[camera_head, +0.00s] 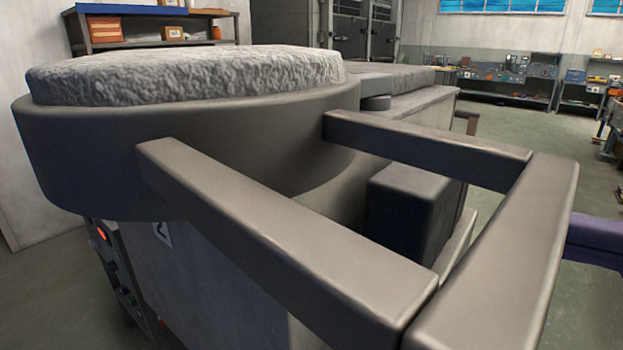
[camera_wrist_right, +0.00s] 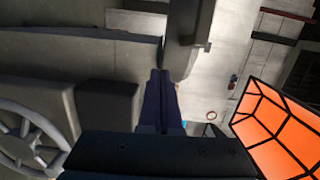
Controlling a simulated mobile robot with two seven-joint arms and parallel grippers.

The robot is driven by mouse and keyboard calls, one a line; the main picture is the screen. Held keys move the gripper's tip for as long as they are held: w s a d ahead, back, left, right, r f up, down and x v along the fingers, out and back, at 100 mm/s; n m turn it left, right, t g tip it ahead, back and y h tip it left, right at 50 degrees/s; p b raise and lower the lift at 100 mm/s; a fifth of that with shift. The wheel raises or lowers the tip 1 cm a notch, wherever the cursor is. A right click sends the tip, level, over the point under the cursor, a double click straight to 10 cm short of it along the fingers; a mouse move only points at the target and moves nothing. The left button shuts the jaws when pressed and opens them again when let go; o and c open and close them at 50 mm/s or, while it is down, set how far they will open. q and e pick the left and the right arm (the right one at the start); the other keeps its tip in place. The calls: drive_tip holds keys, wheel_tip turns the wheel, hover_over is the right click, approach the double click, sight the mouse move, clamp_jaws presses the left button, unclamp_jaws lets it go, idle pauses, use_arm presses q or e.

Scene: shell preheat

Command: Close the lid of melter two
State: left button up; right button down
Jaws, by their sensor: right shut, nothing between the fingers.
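In the head view a big round dark-grey lid (camera_head: 210,135) with a rough pale top (camera_head: 190,75) fills the left side, above a body (camera_head: 215,290) marked 2. A thick U-shaped bar handle (camera_head: 500,265) runs from the lid to the right foreground. I cannot tell whether the lid is seated. In the right wrist view my right gripper (camera_wrist_right: 160,78) is shut and empty. Its fingertips are close to a grey bar (camera_wrist_right: 190,35); contact is unclear. A purple part of my arm shows behind the handle at the head view's right edge. My left gripper is out of view.
A dark block (camera_head: 410,210) stands inside the handle's frame. A shelf with boxes (camera_head: 150,30) is behind at left, and workbenches (camera_head: 510,80) stand far right. The right wrist view shows a spoked wheel (camera_wrist_right: 12,128) and an orange panel (camera_wrist_right: 280,135). Floor is open at right.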

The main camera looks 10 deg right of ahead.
drive_tip(key=p, duration=0.5)
approach(343, 165)
drive_tip(key=shift+m+t, duration=0.3)
drive_tip(key=x, duration=0.5)
drive_tip(key=shift+w+a, duration=0.2)
drive_tip(key=shift+a, duration=0.05)
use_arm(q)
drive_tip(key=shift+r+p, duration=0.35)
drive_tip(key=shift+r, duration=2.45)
use_arm(e)
drive_tip(key=shift+w+a+f, duration=0.2)
drive_tip(key=shift+w+a, duration=0.2)
drive_tip(key=shift+a, duration=0.05)
